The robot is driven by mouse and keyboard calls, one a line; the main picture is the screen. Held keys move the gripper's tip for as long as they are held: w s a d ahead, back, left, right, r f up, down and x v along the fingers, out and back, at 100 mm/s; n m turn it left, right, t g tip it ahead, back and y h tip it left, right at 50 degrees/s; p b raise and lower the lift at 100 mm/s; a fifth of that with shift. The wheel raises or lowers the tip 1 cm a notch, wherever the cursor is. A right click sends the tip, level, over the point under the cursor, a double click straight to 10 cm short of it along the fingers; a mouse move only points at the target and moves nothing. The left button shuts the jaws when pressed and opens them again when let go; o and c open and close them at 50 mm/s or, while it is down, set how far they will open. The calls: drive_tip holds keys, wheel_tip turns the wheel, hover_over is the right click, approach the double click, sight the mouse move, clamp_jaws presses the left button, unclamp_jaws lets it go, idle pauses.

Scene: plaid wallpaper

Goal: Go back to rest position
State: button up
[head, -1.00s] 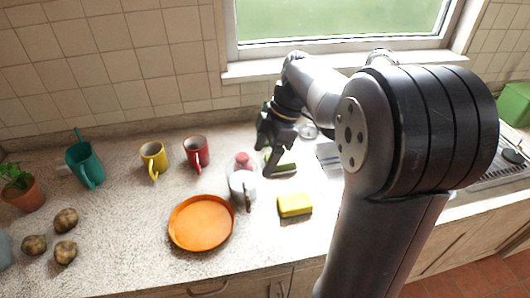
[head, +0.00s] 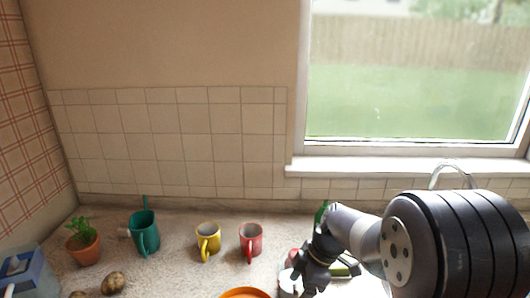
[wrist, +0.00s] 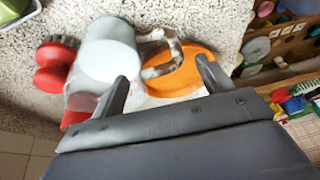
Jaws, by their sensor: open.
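My gripper (head: 312,278) is low in the head view, over the counter to the right of the red mug (head: 251,240). In the wrist view my gripper (wrist: 165,80) is open, its two fingers spread with nothing clamped between them. A white cylindrical mug (wrist: 108,50) stands just beyond the left finger, and its handle shows in front of the gap between the fingers. In the head view the white mug is mostly hidden behind my gripper.
An orange plate (head: 245,293) is cut off at the bottom edge; it also shows in the wrist view (wrist: 190,72). A yellow mug (head: 207,243), teal cup (head: 144,236), potted plant (head: 83,246) and potatoes (head: 113,283) stand leftward. A red object (wrist: 52,65) is left of the white mug.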

drive_tip(key=shift+s+r, duration=0.15)
drive_tip(key=shift+r, duration=1.7)
drive_tip(key=shift+f, duration=0.15)
